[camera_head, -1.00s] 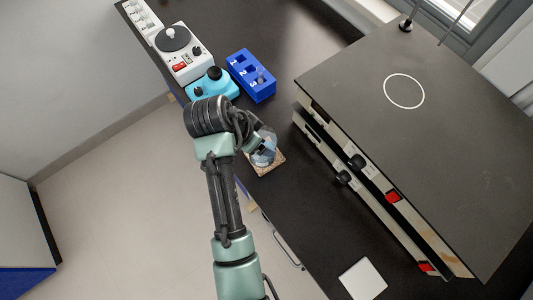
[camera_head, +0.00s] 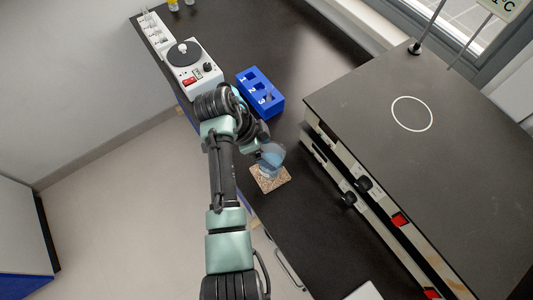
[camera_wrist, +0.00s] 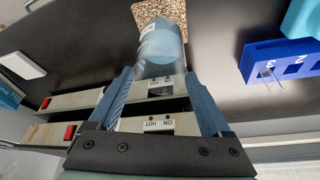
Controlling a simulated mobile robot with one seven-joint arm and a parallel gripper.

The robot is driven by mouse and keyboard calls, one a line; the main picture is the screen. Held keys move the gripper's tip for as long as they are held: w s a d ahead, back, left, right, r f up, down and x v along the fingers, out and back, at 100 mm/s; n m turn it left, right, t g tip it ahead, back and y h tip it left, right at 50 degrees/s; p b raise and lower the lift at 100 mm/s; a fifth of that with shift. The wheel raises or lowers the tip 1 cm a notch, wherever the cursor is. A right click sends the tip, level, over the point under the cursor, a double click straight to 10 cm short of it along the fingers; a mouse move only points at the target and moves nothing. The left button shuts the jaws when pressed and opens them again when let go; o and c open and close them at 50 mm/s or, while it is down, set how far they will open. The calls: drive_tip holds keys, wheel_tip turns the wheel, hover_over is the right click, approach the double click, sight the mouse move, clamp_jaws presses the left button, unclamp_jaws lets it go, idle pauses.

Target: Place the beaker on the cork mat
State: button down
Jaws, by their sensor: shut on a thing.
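The beaker (camera_head: 271,161) is clear with pale blue liquid in it. My gripper (camera_head: 262,150) is shut on it; in the wrist view my two fingers (camera_wrist: 162,82) lie either side of the beaker (camera_wrist: 162,46). The square speckled cork mat (camera_head: 272,184) lies on the dark bench near its front edge. In the head view the beaker overlaps the mat's far part. In the wrist view the cork mat (camera_wrist: 150,10) shows behind the beaker. I cannot tell whether the beaker touches the mat.
A blue numbered block (camera_head: 262,103) stands beyond the mat. A white stirrer with a round plate (camera_head: 185,54) is further back left. A large hot plate (camera_head: 410,150) stands to the right with knobs facing the mat. Dark bench is free in front of the mat.

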drive_tip(key=shift+f, duration=1.4)
drive_tip(key=shift+f, duration=0.15)
unclamp_jaws()
